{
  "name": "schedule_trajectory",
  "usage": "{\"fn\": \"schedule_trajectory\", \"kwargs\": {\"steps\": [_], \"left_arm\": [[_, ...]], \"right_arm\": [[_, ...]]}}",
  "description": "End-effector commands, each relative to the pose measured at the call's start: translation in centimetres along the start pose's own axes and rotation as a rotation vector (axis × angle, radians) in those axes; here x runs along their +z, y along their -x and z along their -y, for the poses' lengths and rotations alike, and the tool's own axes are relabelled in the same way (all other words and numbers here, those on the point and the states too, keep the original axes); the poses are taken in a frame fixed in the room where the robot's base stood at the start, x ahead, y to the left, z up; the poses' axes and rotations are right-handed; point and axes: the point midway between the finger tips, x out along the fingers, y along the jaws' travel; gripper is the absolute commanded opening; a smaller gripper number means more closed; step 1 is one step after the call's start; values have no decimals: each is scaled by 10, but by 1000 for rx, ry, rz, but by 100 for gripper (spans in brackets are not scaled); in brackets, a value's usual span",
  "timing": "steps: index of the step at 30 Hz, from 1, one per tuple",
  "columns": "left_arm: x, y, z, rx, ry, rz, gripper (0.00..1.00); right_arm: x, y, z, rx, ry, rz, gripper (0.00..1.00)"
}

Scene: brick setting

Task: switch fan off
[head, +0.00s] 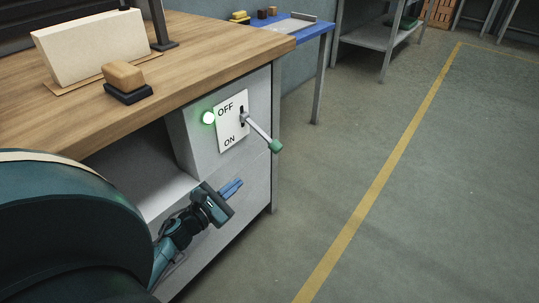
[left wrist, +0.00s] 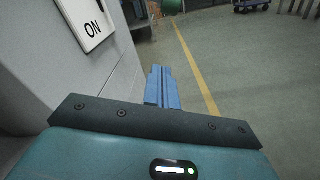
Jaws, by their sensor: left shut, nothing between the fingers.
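A white switch plate (head: 232,122) marked OFF above and ON below is on the grey side of the workbench. Its lever (head: 258,128) sticks out from a dark slot and slopes down to the right, ending in a green knob (head: 276,146). A round green light (head: 208,118) glows left of the plate. My left gripper (head: 233,188) is shut and empty, below the plate and lower left of the knob, apart from both. In the left wrist view its blue fingers (left wrist: 162,88) are together; the plate (left wrist: 88,20) and the knob (left wrist: 174,6) are cut off at the top. No fan is recognisable.
The wooden worktop (head: 210,55) above carries a cream block (head: 88,45) and a sanding-block-like item (head: 124,80). A blue table (head: 300,30) and a metal shelf (head: 375,37) stand behind. The floor right of the bench is clear, with a yellow line (head: 385,165).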

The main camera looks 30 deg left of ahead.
Motion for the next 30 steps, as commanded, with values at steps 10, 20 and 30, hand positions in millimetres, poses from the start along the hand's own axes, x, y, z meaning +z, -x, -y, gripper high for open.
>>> {"fn": "schedule_trajectory", "kwargs": {"steps": [10,20,30], "left_arm": [[1,-18,0,1,3,4,0],[1,-88,0,1,4,6,0],[36,-109,-1,-1,3,3,0]], "right_arm": [[0,0,0,0,2,-8,36],[1,-1,2,0,14,-44,36],[-2,1,-1,-1,-12,34,36]]}}
